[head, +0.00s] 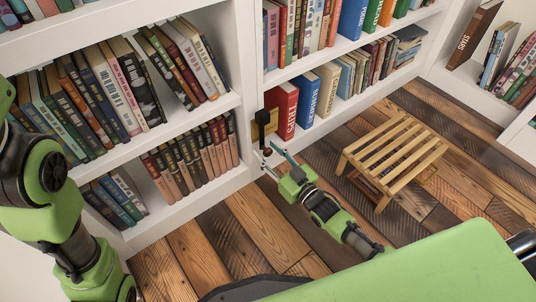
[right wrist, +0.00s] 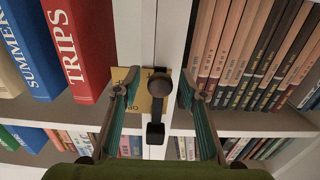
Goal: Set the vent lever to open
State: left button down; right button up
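The vent lever (head: 262,131) is black and sits on a brass plate (head: 272,122) fixed to the white upright between the bookcases. In the right wrist view the lever (right wrist: 155,107) lies along the picture's vertical, with a rounded end at the top and a block-like end at the bottom. The brass plate (right wrist: 130,82) shows beside it; its lettering is too small to read surely. My right gripper (head: 270,160) is open and empty at the lever. Its teal-padded fingers (right wrist: 157,92) stand on either side of the lever, with gaps visible. My left gripper is out of view.
Shelves of books flank the lever, with a red TRIPS book (head: 282,108) close beside it. A slatted wooden stool (head: 395,155) stands on the plank floor (head: 250,225) to the right of my right gripper. Bare floor lies in front of the bookcases.

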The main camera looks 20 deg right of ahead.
grip_shut()
